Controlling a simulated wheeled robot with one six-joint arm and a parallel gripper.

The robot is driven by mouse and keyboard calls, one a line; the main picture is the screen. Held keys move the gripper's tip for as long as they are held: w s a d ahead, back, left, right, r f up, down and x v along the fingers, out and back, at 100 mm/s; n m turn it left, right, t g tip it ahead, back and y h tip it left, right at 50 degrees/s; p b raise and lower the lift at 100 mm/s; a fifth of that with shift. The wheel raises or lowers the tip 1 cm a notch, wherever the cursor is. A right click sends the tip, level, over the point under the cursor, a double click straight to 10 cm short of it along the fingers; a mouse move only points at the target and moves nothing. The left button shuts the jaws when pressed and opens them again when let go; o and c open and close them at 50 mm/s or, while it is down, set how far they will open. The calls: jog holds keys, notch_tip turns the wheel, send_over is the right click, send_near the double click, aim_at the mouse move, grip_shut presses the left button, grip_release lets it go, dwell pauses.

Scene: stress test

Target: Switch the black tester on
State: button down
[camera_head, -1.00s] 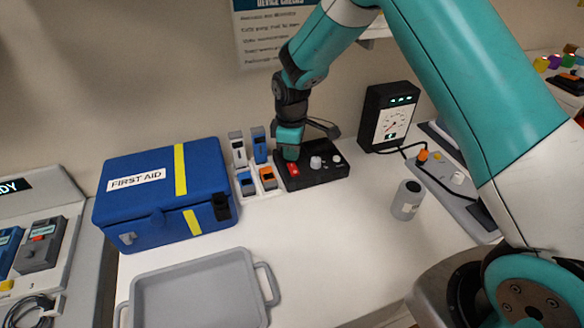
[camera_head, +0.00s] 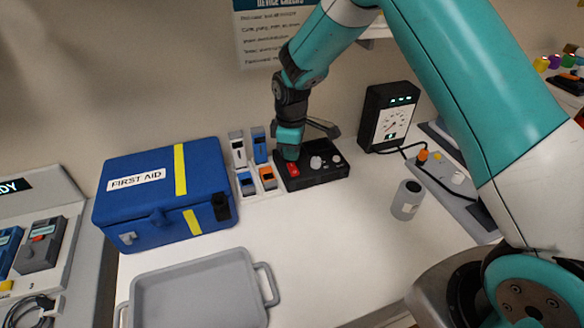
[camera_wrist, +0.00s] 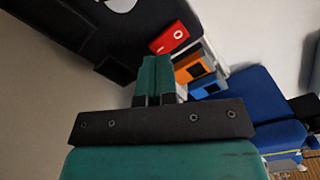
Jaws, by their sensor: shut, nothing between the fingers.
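The black tester (camera_head: 325,177) is a low black box at the back of the white table, with a red rocker switch (camera_head: 292,169) at its left end and pale knobs on top. In the wrist view, the red switch (camera_wrist: 173,38) shows white marks on its face, and the tester's black body (camera_wrist: 125,38) fills the upper left. Which way the rocker is tilted I cannot tell. My gripper (camera_head: 289,156) is shut and empty, pointing down just above and behind the switch. Its teal fingers show together in the wrist view (camera_wrist: 154,76). Whether they touch the tester is unclear.
A black gauge unit (camera_head: 388,118) with lit displays stands right of the tester, cabled to a grey board. Small blue, orange and white blocks (camera_head: 267,178) and a blue first aid box (camera_head: 160,195) stand left. A grey cylinder (camera_head: 407,200) and grey tray (camera_head: 200,252) are in front.

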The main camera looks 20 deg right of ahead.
aim_at(291, 165)
jog(key=shift+f+b, duration=0.8)
jog(key=shift+f, duration=0.55)
dwell(0.6)
jog(key=shift+r, duration=0.1)
jog(key=shift+r+p, duration=2.6)
jog(key=shift+r, duration=0.9)
jog(key=shift+f, duration=0.1)
